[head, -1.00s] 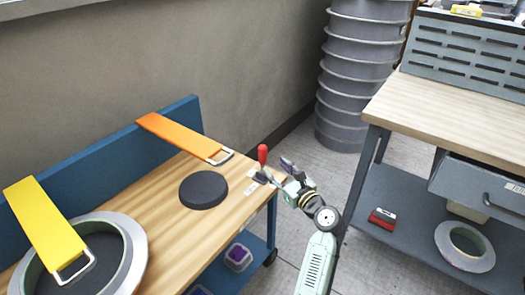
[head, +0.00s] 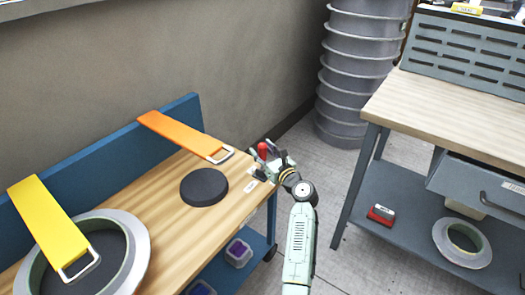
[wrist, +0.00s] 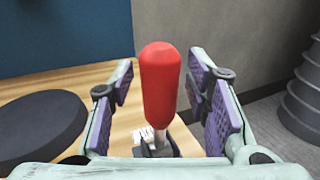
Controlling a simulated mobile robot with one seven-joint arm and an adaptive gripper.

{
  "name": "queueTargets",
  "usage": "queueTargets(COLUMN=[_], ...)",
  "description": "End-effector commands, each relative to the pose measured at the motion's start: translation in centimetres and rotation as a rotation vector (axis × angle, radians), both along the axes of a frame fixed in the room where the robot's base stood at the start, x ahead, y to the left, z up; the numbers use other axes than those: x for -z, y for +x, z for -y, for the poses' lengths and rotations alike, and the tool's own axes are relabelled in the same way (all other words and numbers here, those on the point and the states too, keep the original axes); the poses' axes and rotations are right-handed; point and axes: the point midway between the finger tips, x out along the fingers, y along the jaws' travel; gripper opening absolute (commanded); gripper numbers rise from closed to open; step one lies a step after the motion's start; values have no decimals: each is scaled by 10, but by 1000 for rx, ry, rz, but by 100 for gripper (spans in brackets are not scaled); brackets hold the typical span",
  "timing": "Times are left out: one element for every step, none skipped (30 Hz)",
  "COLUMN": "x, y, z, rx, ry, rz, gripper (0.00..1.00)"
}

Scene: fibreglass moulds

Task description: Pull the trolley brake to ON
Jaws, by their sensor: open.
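The brake lever has a red grip (head: 262,150) and stands near the right end of the wooden-topped trolley (head: 222,222). My gripper (head: 274,158) is open at the lever. In the wrist view the red grip (wrist: 160,85) stands upright between the two purple-padded fingers of my gripper (wrist: 168,95), with a gap on each side. The lever's dark base and a white label (wrist: 143,134) show below the grip. The label's text is too small to read.
A dark round disc (head: 204,187) lies on the trolley left of the lever. A workbench (head: 450,115) stands right, and grey ribbed drums (head: 360,75) stand behind.

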Motion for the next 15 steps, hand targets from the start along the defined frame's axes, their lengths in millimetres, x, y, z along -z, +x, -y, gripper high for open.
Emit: queueTargets(x=[0, 0, 0, 0, 0, 0, 0, 0, 0, 0, 0, 0, 0, 0, 0], y=[0, 0, 0, 0, 0, 0, 0, 0, 0, 0, 0, 0, 0, 0, 0], z=[0, 0, 0, 0, 0, 0, 0, 0, 0, 0, 0, 0, 0, 0, 0], rx=[0, 0, 0, 0, 0, 0, -1, -1, -1, -1, -1, -1, -1, -1, -1], ry=[0, 0, 0, 0, 0, 0, 0, 0, 0, 0, 0, 0, 0, 0, 0], rz=[0, 0, 0, 0, 0, 0, 0, 0, 0, 0, 0, 0, 0, 0, 0], gripper=[44, 44, 44, 44, 44, 41, 39, 37, 34, 32, 30, 28, 26, 24, 21])
